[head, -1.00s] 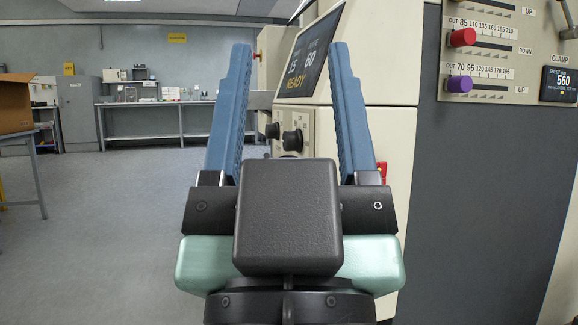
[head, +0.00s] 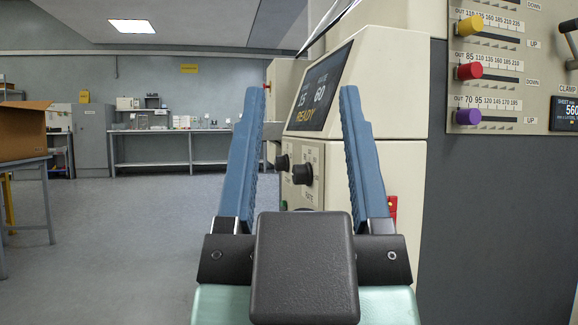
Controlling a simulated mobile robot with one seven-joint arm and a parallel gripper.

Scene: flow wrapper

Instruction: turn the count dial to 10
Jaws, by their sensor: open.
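The control box of the machine carries a dark screen (head: 320,92) reading 15 on the left, 60 on the right and READY below. Two black dials sit on the panel under it. The right dial (head: 302,174) has a label that looks like RATE. The left dial (head: 283,162) is partly overlapped by its neighbour, and its label is too small to read; I cannot tell its setting. My gripper (head: 305,92) is open and empty, with its blue fingers pointing forward. In the picture both dials show between the fingers, beyond them and apart from them.
A slider panel with yellow (head: 470,26), red (head: 469,71) and purple (head: 467,117) knobs is at the right. A red part (head: 392,208) shows beside the right finger. A cardboard box (head: 24,130) stands on a table at left. The grey floor at left is clear.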

